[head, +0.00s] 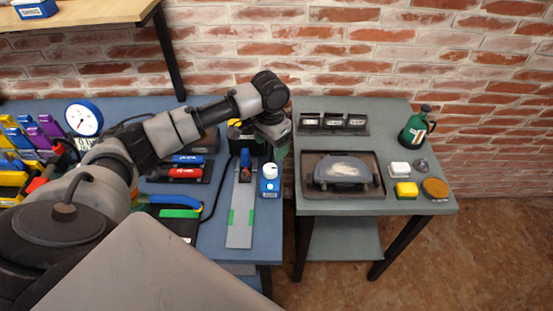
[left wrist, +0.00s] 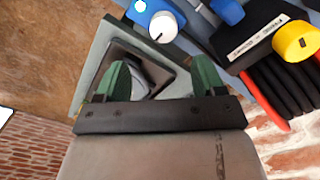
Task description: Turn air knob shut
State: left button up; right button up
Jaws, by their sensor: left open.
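A round white knob (head: 269,172) sits on a small blue labelled block (head: 270,189) at the right edge of the blue bench. The knob has a dark pointer mark in the left wrist view (left wrist: 162,27). A yellow knob (left wrist: 296,41) on a black labelled box shows at the right there. I cannot tell for certain which one is the air knob. My left gripper (head: 281,150), with green fingers, hangs just behind and right of the white knob. It is open and empty in the left wrist view (left wrist: 161,68), apart from both knobs. My right gripper is not in view.
A grey plate (head: 241,215) with green strips lies left of the white knob. A pressure gauge (head: 84,118) and coloured tools stand further left.

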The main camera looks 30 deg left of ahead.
aim_at(270, 168)
pick_arm(q)
jog(key=f, duration=0.5)
jog(key=f+p, duration=0.1)
jog(key=f, duration=0.2)
jog(key=shift+a+f, duration=0.25)
jog(key=shift+f, duration=0.8)
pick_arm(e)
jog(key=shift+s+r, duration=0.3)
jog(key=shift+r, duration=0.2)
pick_arm(q)
jog(key=c, duration=0.9)
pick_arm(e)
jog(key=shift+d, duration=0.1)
